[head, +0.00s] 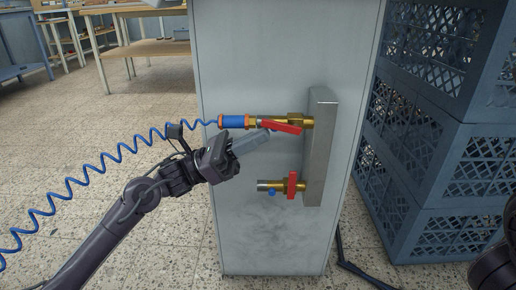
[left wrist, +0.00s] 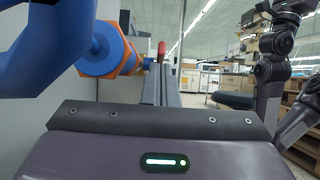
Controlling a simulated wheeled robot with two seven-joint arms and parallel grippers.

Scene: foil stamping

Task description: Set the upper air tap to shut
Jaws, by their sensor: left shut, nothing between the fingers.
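The upper air tap (head: 296,120) is a brass valve on the grey metal manifold. Its red lever (head: 280,126) lies nearly along the pipe, slightly tilted. A blue coupling (head: 234,122) with orange ends joins it to a coiled blue hose. My left gripper (head: 266,134) is shut and empty, its fingertips just below the lever's left end; I cannot tell whether they touch. In the left wrist view the shut fingers (left wrist: 160,85) point toward the red lever (left wrist: 161,50), right of the large blue coupling (left wrist: 85,38). My right gripper is not clearly in view.
A lower tap (head: 270,185) has its red handle (head: 292,185) standing across its pipe. The manifold (head: 320,150) stands out from the pale cabinet (head: 240,235). Blue crates (head: 430,180) stand at the right. The coiled hose (head: 90,170) hangs left, above my left arm.

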